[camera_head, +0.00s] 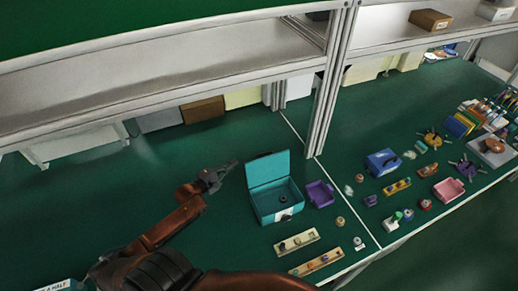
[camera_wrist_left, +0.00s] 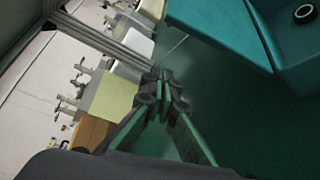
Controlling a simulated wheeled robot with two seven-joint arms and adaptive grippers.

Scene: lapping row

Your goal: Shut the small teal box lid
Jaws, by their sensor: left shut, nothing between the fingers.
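The small teal box (camera_head: 279,208) stands on the green bench with its lid (camera_head: 267,168) raised upright at the back. A dark ring lies inside it. My left gripper (camera_head: 231,165) is shut and empty, just left of the raised lid and apart from it. In the left wrist view the shut fingertips (camera_wrist_left: 163,88) point past the teal lid (camera_wrist_left: 222,30), which fills the upper right. The box's inside with the dark ring (camera_wrist_left: 304,13) shows at the top right corner. My right gripper is not in view.
A purple tray (camera_head: 320,194) sits close to the box's right. Two wooden strips with small parts, one of them a cream strip (camera_head: 297,242), lie in front. A metal post (camera_head: 328,95) and shelf stand behind. The bench left of the box is clear.

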